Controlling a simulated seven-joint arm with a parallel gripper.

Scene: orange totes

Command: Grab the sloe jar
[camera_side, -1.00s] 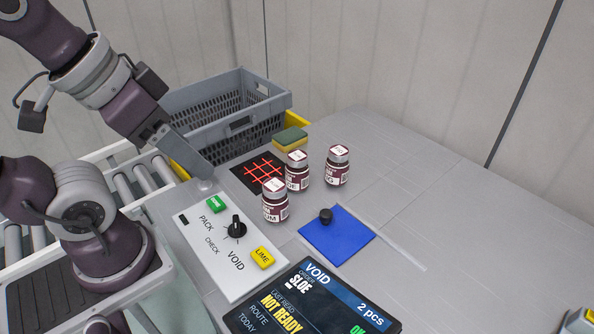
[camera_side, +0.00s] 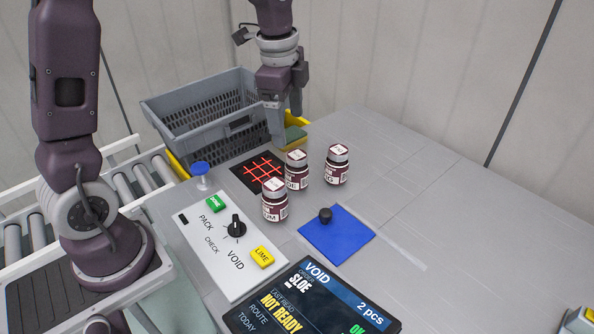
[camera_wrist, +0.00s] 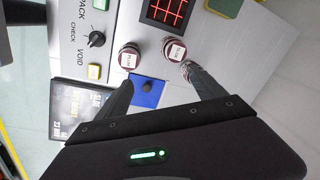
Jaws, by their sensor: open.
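Three dark red jars with white lids stand upright on the grey table. The middle one, whose label ends in "OE", looks like the sloe jar (camera_side: 296,172). The front jar (camera_side: 274,203) ends in "UM" and the right jar (camera_side: 337,165) seems to end in "G". My gripper (camera_side: 286,126) is open and empty, pointing down, above and apart from the jars, by the sponge in the side view. In the wrist view, two lids show ahead of my open fingers (camera_wrist: 158,76): the plum jar (camera_wrist: 128,57) and another, likely sloe (camera_wrist: 175,50). The third is not clearly seen there.
A grey crate (camera_side: 190,112) stands behind. A green and yellow sponge (camera_side: 294,135), a red-lined black grid (camera_side: 252,177), a blue mat (camera_side: 345,244) with a black knob (camera_side: 325,215), a switch panel (camera_side: 222,270) and a screen (camera_side: 300,318) surround the jars.

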